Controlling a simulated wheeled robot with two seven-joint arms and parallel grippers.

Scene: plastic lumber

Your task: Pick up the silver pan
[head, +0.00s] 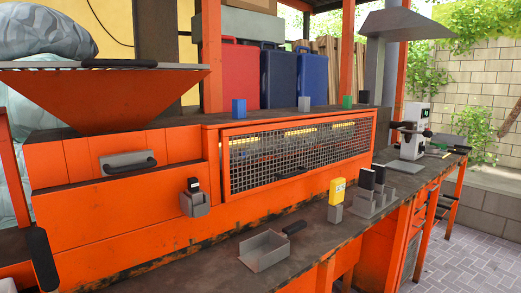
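The silver pan (262,256) is a small open metal tray with a black handle (295,227). It sits on the dark workbench (215,262) in the lower middle of the head view, near the front edge. Its handle points back and to the right. Neither of my grippers shows in this view, and nothing is holding the pan.
A large orange machine (130,218) with a wire-mesh guard (290,155) stands behind the bench. Right of the pan are a yellow block on a grey stand (336,192) and a grey holder with black pieces (368,200). The bench just left of the pan is clear.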

